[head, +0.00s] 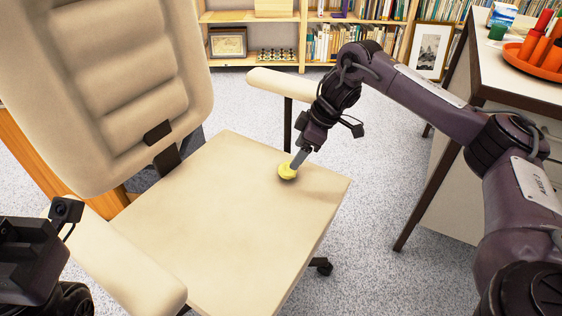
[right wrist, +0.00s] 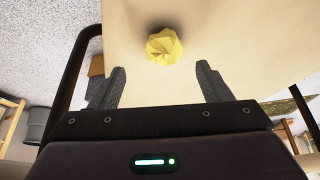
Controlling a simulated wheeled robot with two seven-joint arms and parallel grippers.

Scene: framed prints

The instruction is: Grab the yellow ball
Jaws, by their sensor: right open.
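The yellow ball (head: 287,171) lies on the cream chair seat (head: 215,215), near the seat's right corner in the head view. In the right wrist view the yellow ball (right wrist: 164,46) looks faceted, like crumpled paper. My right gripper (head: 297,163) reaches down at the ball, and its finger overlaps the ball in the head view. In the right wrist view my right gripper (right wrist: 162,84) is open, with the ball just beyond and between the fingertips, not clasped. Part of my left arm shows at the lower left of the head view, but its fingers cannot be made out.
The chair has a tall backrest (head: 120,85) and two armrests; the far armrest (head: 285,84) is close to my right gripper. A white-topped table (head: 515,97) with an orange tray (head: 538,67) stands at the right. Bookshelves (head: 345,43) stand at the back.

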